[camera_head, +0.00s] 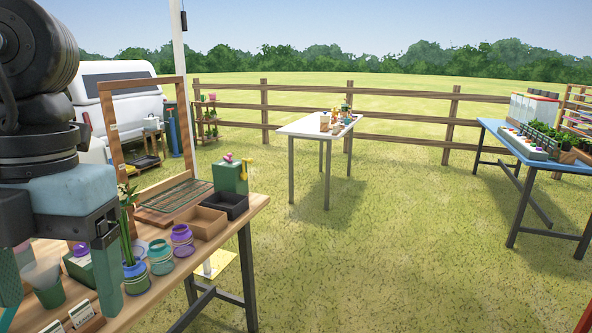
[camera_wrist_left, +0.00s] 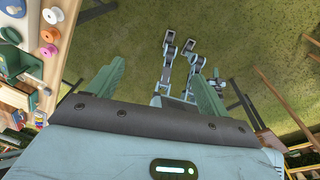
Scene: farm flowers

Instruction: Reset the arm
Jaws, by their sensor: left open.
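My left gripper (camera_head: 58,285) hangs over the near-left edge of the wooden table (camera_head: 225,219) in the head view, fingers pointing down. Its two green fingers are apart, and I see nothing held between them. In the left wrist view, the open fingers (camera_wrist_left: 155,82) have grass beyond them, with the table items off to the left. Blue-grey jointed parts between the fingers there look like my own body. My right gripper is not seen in the head view.
The wooden table holds a blue jar with a green stem (camera_head: 136,278), a teal jar (camera_head: 161,259), a purple jar (camera_head: 182,241), a brown tray (camera_head: 201,222), a black tray (camera_head: 225,205) and a green box (camera_head: 231,178). A white table (camera_head: 300,127) and blue table (camera_head: 545,155) stand beyond open grass.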

